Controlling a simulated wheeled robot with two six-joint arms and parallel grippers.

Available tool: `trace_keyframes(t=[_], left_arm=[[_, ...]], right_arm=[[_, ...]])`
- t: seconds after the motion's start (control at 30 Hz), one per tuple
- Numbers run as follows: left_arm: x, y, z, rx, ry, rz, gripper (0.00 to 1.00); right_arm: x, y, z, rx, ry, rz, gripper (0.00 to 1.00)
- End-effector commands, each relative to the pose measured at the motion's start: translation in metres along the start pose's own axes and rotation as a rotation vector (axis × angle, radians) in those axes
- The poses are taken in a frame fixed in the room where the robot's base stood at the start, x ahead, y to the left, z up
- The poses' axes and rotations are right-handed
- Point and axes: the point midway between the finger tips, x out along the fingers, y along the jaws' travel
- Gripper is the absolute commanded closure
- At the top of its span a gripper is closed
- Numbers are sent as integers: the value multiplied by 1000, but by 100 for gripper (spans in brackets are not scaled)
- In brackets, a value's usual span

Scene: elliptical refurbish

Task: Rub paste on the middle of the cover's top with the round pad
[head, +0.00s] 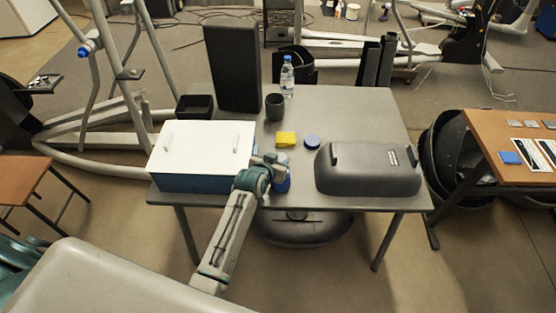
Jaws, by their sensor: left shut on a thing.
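The cover (368,172) is a dark grey, rounded shell at the right of the table, with its top facing up. My left gripper (277,166) is near the table's front edge, left of the cover and apart from it. A flat, round blue thing (312,141) lies on the table behind the cover's left end. I cannot tell whether it is a paste tin. No paste shows on the cover's top. My right gripper is not in view.
A blue box with a white lid (202,148) stands left of my gripper. A yellow block (286,139), a dark cup (275,106), a water bottle (287,76), a black tray (195,106) and a tall black panel (232,68) stand farther back. The table's back right (365,112) is clear.

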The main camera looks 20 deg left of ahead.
Motion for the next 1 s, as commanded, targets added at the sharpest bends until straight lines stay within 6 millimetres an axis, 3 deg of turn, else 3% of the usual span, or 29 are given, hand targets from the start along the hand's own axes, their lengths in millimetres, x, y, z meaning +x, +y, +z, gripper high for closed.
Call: trace_keyframes(t=[0.47,1.0], left_arm=[[-20,0,-37,0,2,0,83],[-20,0,-37,0,3,0,83]], right_arm=[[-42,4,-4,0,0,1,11],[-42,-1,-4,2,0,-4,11]])
